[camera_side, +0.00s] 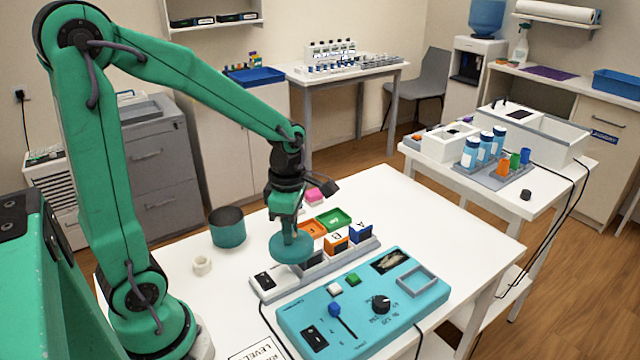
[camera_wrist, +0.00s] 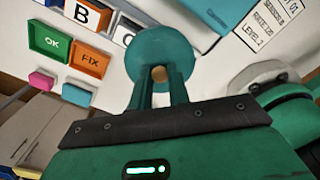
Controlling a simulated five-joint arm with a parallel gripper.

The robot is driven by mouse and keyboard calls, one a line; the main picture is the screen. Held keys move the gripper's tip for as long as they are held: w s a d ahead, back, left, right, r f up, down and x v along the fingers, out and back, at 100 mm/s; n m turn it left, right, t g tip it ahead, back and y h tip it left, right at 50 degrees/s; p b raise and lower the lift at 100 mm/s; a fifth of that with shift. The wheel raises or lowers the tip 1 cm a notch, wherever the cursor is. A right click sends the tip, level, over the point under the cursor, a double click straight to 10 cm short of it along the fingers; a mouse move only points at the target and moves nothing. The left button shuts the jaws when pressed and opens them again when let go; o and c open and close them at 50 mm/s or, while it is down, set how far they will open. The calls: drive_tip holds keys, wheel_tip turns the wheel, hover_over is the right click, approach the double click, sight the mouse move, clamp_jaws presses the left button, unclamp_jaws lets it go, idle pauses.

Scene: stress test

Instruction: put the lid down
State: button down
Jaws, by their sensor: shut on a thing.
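The lid (camera_side: 290,248) is a round teal disc, which also shows in the wrist view (camera_wrist: 160,52). My gripper (camera_side: 289,231) is shut on the lid's small tan knob, with the fingers (camera_wrist: 159,84) on either side of it in the wrist view. The lid appears held in the air over the left part of the grey rack; its exact height is hard to tell. A dark teal open pot (camera_side: 227,228) stands on the white table to the left of the lid. Its top is uncovered.
The grey rack (camera_side: 340,260) holds lettered blocks. A teal control panel (camera_side: 365,300) with knob and slider lies in front. Green OK (camera_side: 333,219) and orange FIX (camera_side: 311,228) pieces are behind. A small white ring (camera_side: 202,265) sits near the pot. The table's right rear is clear.

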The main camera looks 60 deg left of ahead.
drive_tip(key=shift+a, duration=0.1)
drive_tip(key=a+f, duration=0.2)
drive_tip(key=a, duration=0.1)
drive_tip(key=a+f, duration=0.2)
drive_tip(key=a, duration=0.2)
drive_tip(key=a+f, duration=0.3)
drive_tip(key=a, duration=0.1)
drive_tip(key=shift+w+a, duration=0.25)
drive_tip(key=shift+w, duration=0.15)
drive_tip(key=shift+f, duration=0.15)
drive_tip(key=shift+f, duration=1.85)
drive_tip(key=shift+f, duration=0.1)
drive_tip(key=c, duration=1.3)
unclamp_jaws()
